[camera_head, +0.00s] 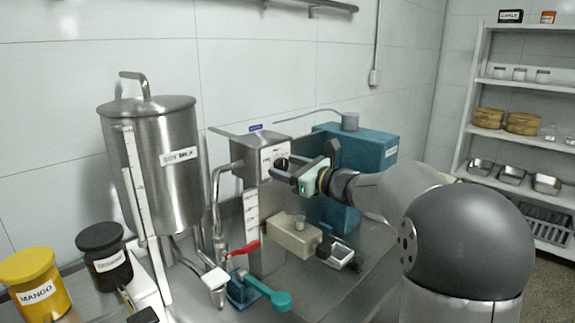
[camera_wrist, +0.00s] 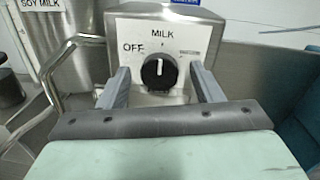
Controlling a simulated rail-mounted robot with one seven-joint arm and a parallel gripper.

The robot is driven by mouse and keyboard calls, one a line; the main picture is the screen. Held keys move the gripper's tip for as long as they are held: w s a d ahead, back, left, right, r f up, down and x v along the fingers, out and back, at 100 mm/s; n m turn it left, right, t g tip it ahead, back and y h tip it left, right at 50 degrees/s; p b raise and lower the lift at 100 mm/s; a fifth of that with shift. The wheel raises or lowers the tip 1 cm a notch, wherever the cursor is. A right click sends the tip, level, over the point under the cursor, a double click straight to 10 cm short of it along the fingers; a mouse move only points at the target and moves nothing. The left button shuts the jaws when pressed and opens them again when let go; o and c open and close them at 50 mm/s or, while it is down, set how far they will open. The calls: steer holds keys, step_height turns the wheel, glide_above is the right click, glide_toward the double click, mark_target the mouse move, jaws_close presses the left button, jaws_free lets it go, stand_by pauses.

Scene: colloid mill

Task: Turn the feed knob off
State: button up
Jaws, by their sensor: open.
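The feed knob (camera_wrist: 160,72) is a round black dial with a white pointer line. It sits on a white plate on the front of a steel box (camera_head: 252,168). The plate reads "MILK" above the knob and "OFF" to its upper left. In the wrist view the pointer stands near straight up, toward the "MILK" side and away from "OFF". My gripper (camera_wrist: 162,88) is open, with one finger on each side of the knob and visible gaps to it. In the head view my gripper (camera_head: 290,168) is in front of the box and partly hides the plate and knob.
A steel soy milk tank (camera_head: 155,190) stands at left with a curved pipe. Below my gripper are a red lever (camera_head: 243,249), a teal handle (camera_head: 270,292) and a beige block (camera_head: 293,236). A teal machine (camera_head: 365,150) stands behind at right.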

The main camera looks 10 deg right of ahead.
steer(key=shift+w+a, duration=0.1)
steer(key=shift+w, duration=0.05)
steer(key=shift+c, duration=0.3)
steer(key=c, duration=1)
steer(key=shift+o, duration=0.3)
